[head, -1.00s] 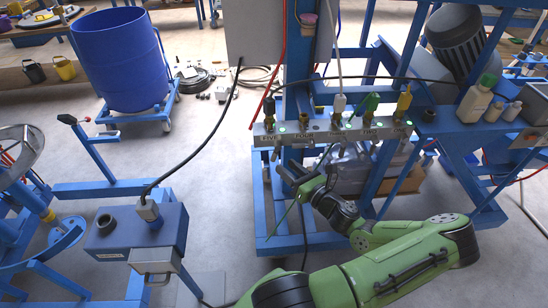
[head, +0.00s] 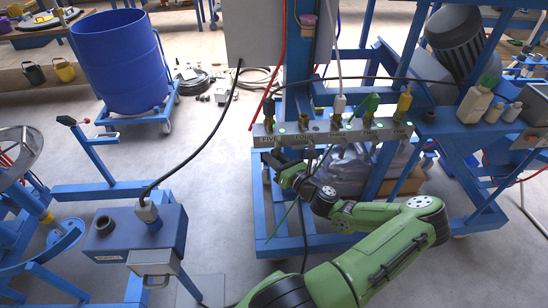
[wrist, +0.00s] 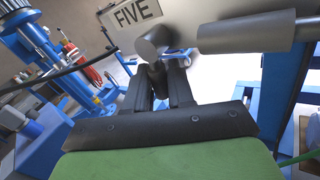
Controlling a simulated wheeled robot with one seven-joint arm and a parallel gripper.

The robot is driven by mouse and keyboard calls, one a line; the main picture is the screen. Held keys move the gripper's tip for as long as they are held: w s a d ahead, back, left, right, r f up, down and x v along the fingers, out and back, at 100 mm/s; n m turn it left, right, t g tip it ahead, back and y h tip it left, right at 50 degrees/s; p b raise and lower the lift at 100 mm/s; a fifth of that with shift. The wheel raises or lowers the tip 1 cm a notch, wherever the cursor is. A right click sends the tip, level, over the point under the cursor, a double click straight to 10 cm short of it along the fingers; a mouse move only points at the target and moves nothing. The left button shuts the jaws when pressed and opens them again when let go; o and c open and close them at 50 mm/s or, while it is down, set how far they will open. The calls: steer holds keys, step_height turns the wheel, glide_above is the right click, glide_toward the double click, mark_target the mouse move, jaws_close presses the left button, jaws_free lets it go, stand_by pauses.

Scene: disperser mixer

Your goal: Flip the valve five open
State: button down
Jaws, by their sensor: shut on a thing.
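The manifold bar (head: 330,136) carries a row of valves, with the FIVE label (head: 262,142) at its left end. Valve five's upper fitting (head: 268,110) stands above that label. My gripper (head: 272,158) is just below the bar at its left end, reaching up from the lower right. In the wrist view, the FIVE plate (wrist: 138,13) and a grey metal knob-like cylinder (wrist: 152,41) sit just beyond the fingertips. My gripper (wrist: 165,75) is shut on a dark piece, seemingly valve five's handle (wrist: 158,78). The fingers hide most of it.
Other valves, including a green-topped one (head: 370,106) and a yellow-topped one (head: 404,102), stand to the right. A blue frame post (head: 299,70) rises behind the bar. White bottles (head: 477,102) stand on the right ledge. A black cable (head: 212,140) hangs at left, over open floor.

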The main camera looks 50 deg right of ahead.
steer(key=shift+s+d+r+p, duration=0.1)
steer(key=shift+r+p, duration=0.05)
steer(key=shift+p, duration=0.6)
steer(key=p, duration=0.1)
steer(key=n+g+p, duration=0.1)
steer(key=shift+s+d+r+n+p, duration=0.1)
steer(key=shift+s+n+p, duration=0.05)
steer(key=shift+n+p, duration=0.2)
steer(key=shift+s+d+f+n+g+p, duration=0.25)
steer(key=shift+f+n+g+p, duration=0.15)
steer(key=shift+p, duration=0.35)
steer(key=c, duration=1.1)
jaws_free()
steer(key=v, duration=1.5)
steer(key=shift+s+r, duration=0.2)
steer(key=shift+s, duration=0.15)
